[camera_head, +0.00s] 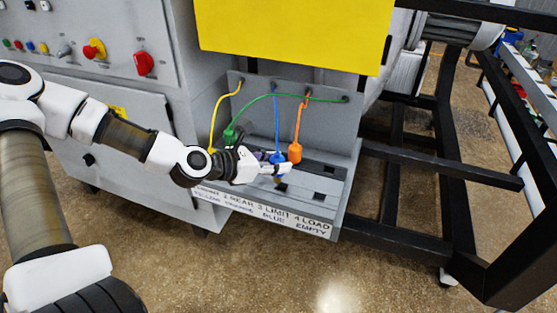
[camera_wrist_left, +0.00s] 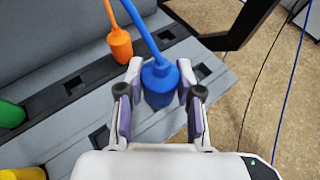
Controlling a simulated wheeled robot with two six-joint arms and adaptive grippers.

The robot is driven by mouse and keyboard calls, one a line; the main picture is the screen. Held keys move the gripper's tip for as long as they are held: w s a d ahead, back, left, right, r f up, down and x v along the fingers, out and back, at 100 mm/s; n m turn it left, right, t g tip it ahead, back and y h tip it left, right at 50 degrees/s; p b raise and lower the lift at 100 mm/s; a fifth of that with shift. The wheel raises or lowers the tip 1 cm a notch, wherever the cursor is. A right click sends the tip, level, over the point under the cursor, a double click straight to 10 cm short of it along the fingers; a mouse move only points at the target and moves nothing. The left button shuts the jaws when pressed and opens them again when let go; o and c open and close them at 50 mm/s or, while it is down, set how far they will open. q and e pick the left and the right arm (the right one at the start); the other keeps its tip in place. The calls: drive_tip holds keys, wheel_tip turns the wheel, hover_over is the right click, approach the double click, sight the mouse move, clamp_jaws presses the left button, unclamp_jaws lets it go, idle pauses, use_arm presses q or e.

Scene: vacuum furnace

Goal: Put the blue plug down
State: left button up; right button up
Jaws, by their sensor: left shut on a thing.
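The blue plug (camera_wrist_left: 159,88) hangs from its blue cable (camera_head: 277,115), between the fingers of my left gripper (camera_wrist_left: 160,78) in the left wrist view. My left gripper (camera_head: 275,168) is shut on it, over the grey ledge (camera_head: 318,197) of the machine. The gripper partly covers the plug in the head view. The ledge has dark rectangular slots; one (camera_wrist_left: 100,138) shows empty near the gripper in the left wrist view. I cannot tell whether the plug's lower end touches the ledge. My right gripper is not in view.
The orange plug (camera_head: 295,152) stands close beside the blue one. The green plug (camera_head: 230,136) and the yellow cable (camera_head: 219,108) are to the left. A label strip (camera_head: 262,209) runs along the ledge front. A black frame (camera_head: 430,165) stands to the right.

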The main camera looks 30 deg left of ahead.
use_arm(q)
wheel_tip(320, 180, up, 10)
drive_tip(key=a+n+y+p, duration=0.2)
drive_tip(key=n+y+p, duration=0.15)
drive_tip(key=p, duration=0.25)
drive_tip(key=s+d+f+m+h+p, duration=0.4)
drive_tip(key=s+d+f+p, duration=0.5)
drive_tip(key=s+d+p, duration=0.25)
drive_tip(key=w+a+b, duration=0.2)
drive_tip(key=b, duration=0.4)
drive_tip(key=w+a+f+b, duration=0.1)
drive_tip(key=w+a+b, duration=0.1)
drive_tip(key=b, duration=0.3)
drive_tip(key=w+a+f+b, duration=0.1)
drive_tip(key=w+a+b, duration=0.1)
drive_tip(key=w+b, duration=0.2)
drive_tip(key=shift+w+a+f+b, duration=0.15)
drive_tip(key=shift+w+b, duration=0.1)
drive_tip(key=shift+b, duration=1.05)
drive_tip(key=shift+y, duration=0.25)
drive_tip(key=w+a, duration=0.1)
drive_tip(key=w, duration=0.1)
drive_tip(key=w+a, duration=0.1)
drive_tip(key=w, duration=0.1)
drive_tip(key=shift+a+p, duration=0.3)
drive_tip(key=shift+p, duration=0.05)
wheel_tip(320, 180, down, 3)
drive_tip(key=shift+w+f, duration=0.1)
drive_tip(key=shift+w, duration=0.05)
drive_tip(key=shift+w+a, duration=0.1)
